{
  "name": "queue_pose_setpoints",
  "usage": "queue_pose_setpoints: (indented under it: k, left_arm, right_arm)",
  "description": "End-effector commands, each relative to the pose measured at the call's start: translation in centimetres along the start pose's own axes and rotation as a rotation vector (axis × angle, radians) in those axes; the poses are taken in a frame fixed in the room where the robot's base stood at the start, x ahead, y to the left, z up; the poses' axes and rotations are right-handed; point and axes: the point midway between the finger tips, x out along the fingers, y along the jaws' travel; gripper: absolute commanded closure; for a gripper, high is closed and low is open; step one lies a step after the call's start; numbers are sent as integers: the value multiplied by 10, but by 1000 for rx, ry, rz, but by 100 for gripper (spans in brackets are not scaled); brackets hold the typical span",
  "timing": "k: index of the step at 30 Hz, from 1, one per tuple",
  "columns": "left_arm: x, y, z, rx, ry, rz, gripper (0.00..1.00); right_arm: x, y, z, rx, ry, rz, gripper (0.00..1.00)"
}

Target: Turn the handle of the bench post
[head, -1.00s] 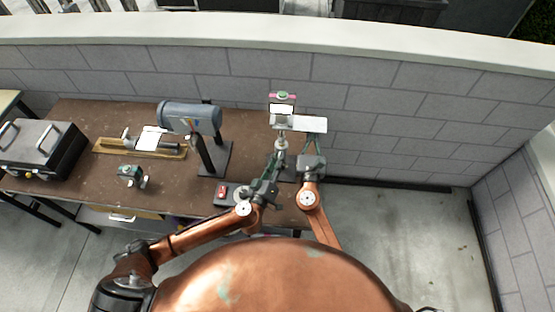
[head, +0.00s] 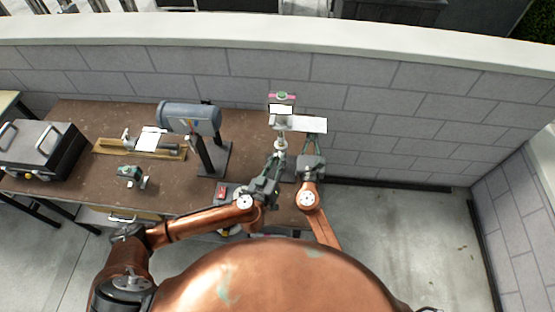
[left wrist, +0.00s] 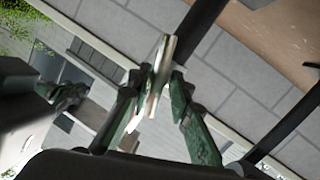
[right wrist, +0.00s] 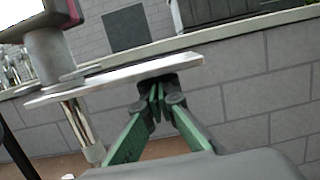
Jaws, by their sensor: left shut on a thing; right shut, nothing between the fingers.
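The bench post (head: 281,147) stands at the right end of the brown workbench, a slim pale upright with a pink and green head (head: 282,97). A flat pale plate (head: 308,124) sticks out to the right below the head. My left gripper (head: 276,161) is at the post's lower part. In the left wrist view its fingers are shut on a shiny metal bar, the handle (left wrist: 160,75). My right gripper (head: 315,142) is shut and empty, with its fingertips close under the plate, which also shows in the right wrist view (right wrist: 115,80). I cannot tell whether they touch it.
A grey cylindrical machine (head: 190,117) on a stand is left of the post. A black case (head: 45,148), a small green tool (head: 129,173) and a red-buttoned box (head: 222,191) are on the workbench (head: 90,186). A grey block wall (head: 400,110) rises behind.

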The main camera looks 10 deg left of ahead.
Motion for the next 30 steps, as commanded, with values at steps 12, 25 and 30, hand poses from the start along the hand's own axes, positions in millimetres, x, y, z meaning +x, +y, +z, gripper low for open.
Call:
queue_pose_setpoints:
  k: [12,25,30]
  left_arm:
    - [0,1,0,208,-42,-37,100]
    - [0,0,0,242,-50,-45,100]
    - [0,0,0,241,-50,-45,80]
  right_arm:
    - [1,0,3,1,-5,-1,100]
    - [1,0,3,1,-5,-1,100]
    - [1,0,3,1,-5,-2,100]
